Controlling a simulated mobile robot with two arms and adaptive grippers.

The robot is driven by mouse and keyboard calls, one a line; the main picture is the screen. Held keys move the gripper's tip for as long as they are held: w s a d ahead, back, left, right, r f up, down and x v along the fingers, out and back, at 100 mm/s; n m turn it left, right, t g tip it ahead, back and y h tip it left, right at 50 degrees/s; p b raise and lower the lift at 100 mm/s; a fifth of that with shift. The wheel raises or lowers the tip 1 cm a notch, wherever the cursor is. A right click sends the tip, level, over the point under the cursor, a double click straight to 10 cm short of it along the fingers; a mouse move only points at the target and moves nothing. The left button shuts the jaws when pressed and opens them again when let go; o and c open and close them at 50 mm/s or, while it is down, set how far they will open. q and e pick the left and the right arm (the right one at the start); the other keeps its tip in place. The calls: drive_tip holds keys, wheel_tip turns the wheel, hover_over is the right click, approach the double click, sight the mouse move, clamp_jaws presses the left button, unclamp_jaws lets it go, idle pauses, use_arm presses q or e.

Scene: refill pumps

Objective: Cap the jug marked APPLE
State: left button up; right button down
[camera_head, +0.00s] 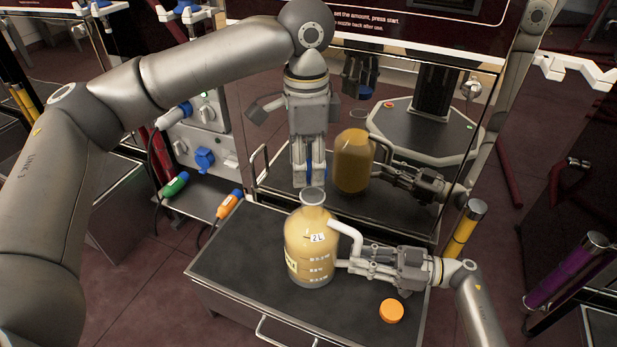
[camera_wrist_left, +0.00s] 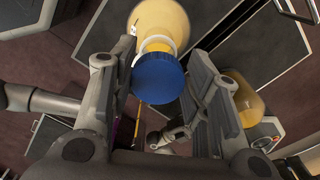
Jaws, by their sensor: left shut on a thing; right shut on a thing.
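A clear jug (camera_head: 309,245) of amber liquid, marked 2 L, stands upright on the dark cart top. Its neck is uncapped, and its side label is turned too far to read. My left gripper (camera_head: 309,178) points down above the neck, shut on a blue cap (camera_wrist_left: 160,78) mostly hidden by the fingers in the head view. In the left wrist view the cap is between the fingers, with the jug (camera_wrist_left: 163,22) beyond it; the cap looks apart from the neck. My right gripper (camera_head: 352,265) is shut on the jug's white handle (camera_head: 346,236).
An orange cap (camera_head: 391,311) lies on the cart top (camera_head: 232,262) at the front right. A shiny panel behind the cart reflects the jug and my grippers. The cart's left side is clear.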

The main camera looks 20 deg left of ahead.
use_arm(q)
drive_tip(key=shift+f, duration=0.65)
drive_tip(key=shift+f, duration=0.9)
drive_tip(key=shift+f, duration=0.55)
